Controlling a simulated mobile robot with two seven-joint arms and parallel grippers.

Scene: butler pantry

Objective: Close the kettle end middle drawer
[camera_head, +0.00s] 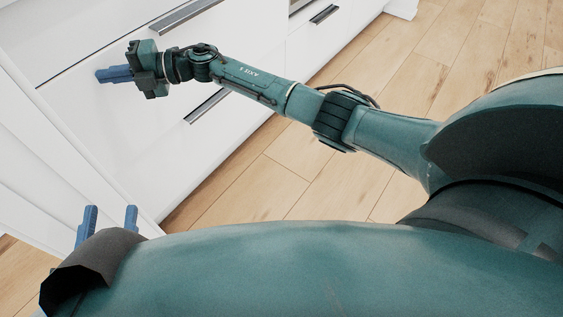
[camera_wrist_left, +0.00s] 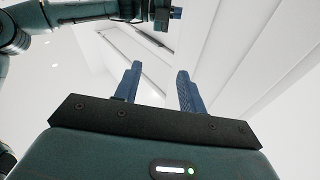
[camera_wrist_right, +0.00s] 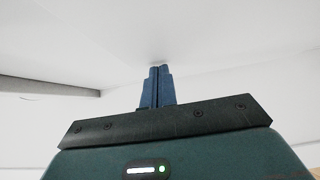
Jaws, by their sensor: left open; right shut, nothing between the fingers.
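White drawer fronts with dark bar handles fill the upper left of the head view. One front (camera_head: 60,110) lies just below a dark gap, beside my right gripper's fingertips; I cannot tell for certain whether it is the kettle end middle drawer or how far it stands out. My right gripper (camera_head: 98,75) is shut and empty. In the right wrist view its fingertips (camera_wrist_right: 158,68) are at or very near a plain white surface; contact is unclear. My left gripper (camera_head: 110,212) is open and empty at the lower left; its spread fingers also show in the left wrist view (camera_wrist_left: 158,78).
An upper handle (camera_head: 185,14), a lower handle (camera_head: 207,106) and a farther handle (camera_head: 323,13) mark neighbouring fronts. White panels (camera_head: 45,165) stand close to my left gripper. Open wooden floor (camera_head: 290,170) lies right of the cabinets, beneath my right arm.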

